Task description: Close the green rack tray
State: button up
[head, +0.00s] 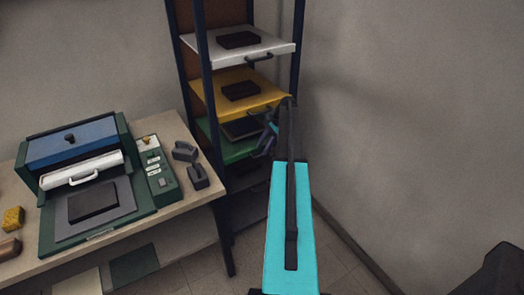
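The green rack tray (224,149) is in the dark shelf rack in the head view, below the yellow tray. Its left part and left front show, with a dark flat item (243,128) on it.
Above are the yellow tray (270,103) and the white tray (280,45), each with a dark block and sticking out of the rack. A dark grey tray (247,208) sits lower. A table (205,203) with a green press (75,160) stands left. A bare wall is right.

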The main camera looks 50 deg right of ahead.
jog(key=b+v, duration=0.3)
jog(key=v, duration=0.9)
jog(key=shift+f, duration=0.1)
